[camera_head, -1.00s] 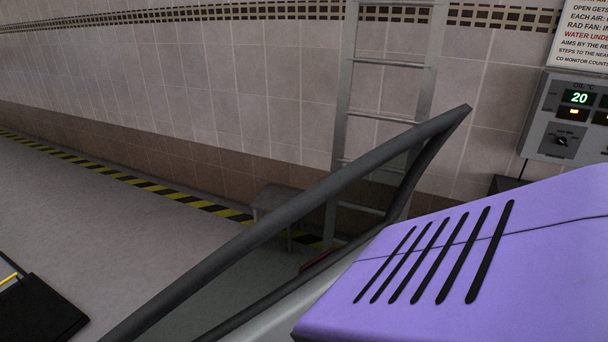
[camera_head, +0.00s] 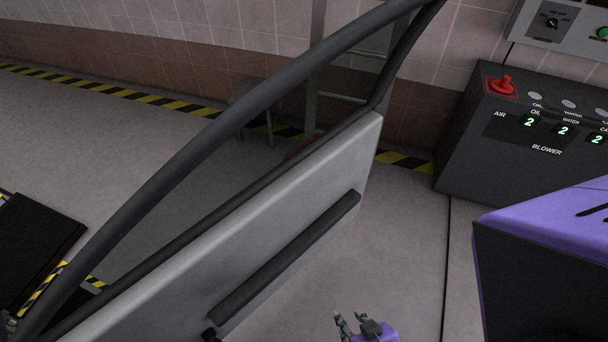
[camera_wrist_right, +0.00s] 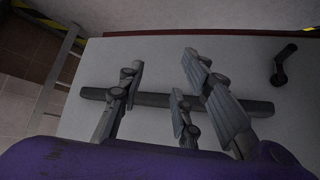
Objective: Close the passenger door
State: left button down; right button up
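The passenger door (camera_head: 260,235) stands open in the head view, a light grey panel with a dark window frame above. A long dark bar (camera_head: 290,255) runs along its inner face. My right gripper (camera_head: 346,321) is at the bottom of the head view, right of the panel's lower part. In the right wrist view its fingers (camera_wrist_right: 165,85) are spread and empty, in front of the door's inner panel (camera_wrist_right: 200,55) and overlapping the bar (camera_wrist_right: 153,100). Whether they touch it is unclear. My left gripper is not in view.
A crank handle (camera_wrist_right: 282,66) sticks out of the panel in the right wrist view. A dark control cabinet (camera_head: 520,140) with a red knob stands at the right. A ladder and a low stool (camera_head: 255,95) are behind the door. Floor between door and cabinet is clear.

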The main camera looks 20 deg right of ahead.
aim_at(218, 272)
jog(key=i+l+z, duration=0.15)
jog(key=i+l+u, duration=0.25)
jog(key=l+u, duration=0.15)
jog(key=l, duration=0.6)
jog(key=i+l+u, duration=0.15)
jog(key=l+u, duration=0.2)
jog(key=l, duration=0.65)
jog(key=l+u, duration=0.4)
jog(key=l, duration=0.65)
jog(key=k+l+u, duration=0.2)
jog(key=l+u, duration=0.2)
jog(key=l, duration=0.6)
jog(key=i+l+u, duration=0.15)
jog(key=l, duration=0.2)
jog(key=i+l+u, duration=0.1)
jog(key=l, duration=0.25)
jog(key=i, duration=0.05)
